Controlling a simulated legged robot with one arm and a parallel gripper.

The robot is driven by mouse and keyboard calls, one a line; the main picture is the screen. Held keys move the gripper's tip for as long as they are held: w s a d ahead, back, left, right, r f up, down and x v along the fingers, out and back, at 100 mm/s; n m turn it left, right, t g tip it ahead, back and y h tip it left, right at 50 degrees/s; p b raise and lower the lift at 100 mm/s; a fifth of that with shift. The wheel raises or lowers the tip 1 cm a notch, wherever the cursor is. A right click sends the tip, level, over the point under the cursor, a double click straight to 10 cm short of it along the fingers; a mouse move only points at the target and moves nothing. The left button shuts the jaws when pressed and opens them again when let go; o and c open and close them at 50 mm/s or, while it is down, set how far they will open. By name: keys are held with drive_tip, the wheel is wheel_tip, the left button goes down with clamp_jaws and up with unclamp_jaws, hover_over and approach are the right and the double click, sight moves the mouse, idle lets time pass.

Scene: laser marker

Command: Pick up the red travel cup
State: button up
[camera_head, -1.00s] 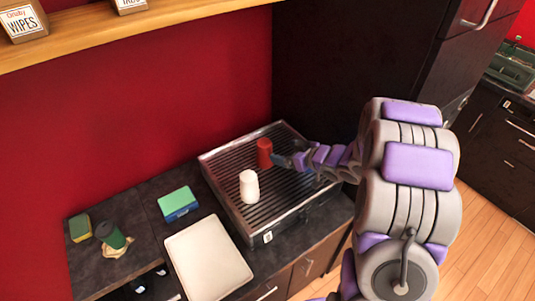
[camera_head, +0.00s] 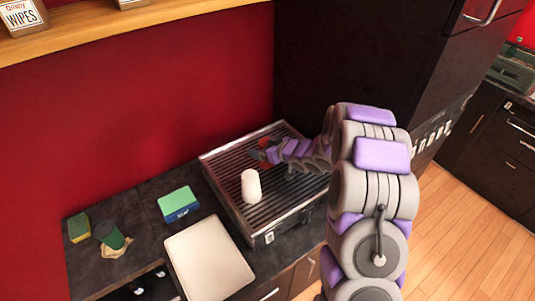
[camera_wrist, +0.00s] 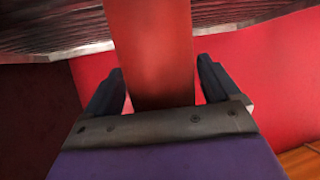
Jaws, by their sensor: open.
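The red travel cup (camera_head: 264,142) stands on the ridged metal rack, mostly hidden behind my gripper (camera_head: 270,154) in the head view. In the wrist view the red cup (camera_wrist: 152,55) fills the middle of the picture, between the two dark fingers of my gripper (camera_wrist: 160,85). The fingers are open, with a gap showing beside the cup on at least the right side. I cannot tell whether either finger touches it.
A white cup (camera_head: 251,187) stands on the rack (camera_head: 270,211), left of my arm. A white tray (camera_head: 208,259), a green-and-blue soap box (camera_head: 178,204) and a dark green cup (camera_head: 110,236) are on the counter further left. A red wall and a dark tall cabinet (camera_head: 350,60) stand behind.

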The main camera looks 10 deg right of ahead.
drive_tip(key=shift+a, duration=0.4)
drive_tip(key=shift+c, duration=0.9)
drive_tip(key=shift+d, duration=0.5)
drive_tip(key=c, duration=0.7)
drive_tip(key=shift+c, duration=1)
drive_tip(key=shift+a, duration=0.3)
drive_tip(key=shift+c, duration=0.2)
drive_tip(key=shift+r, duration=0.1)
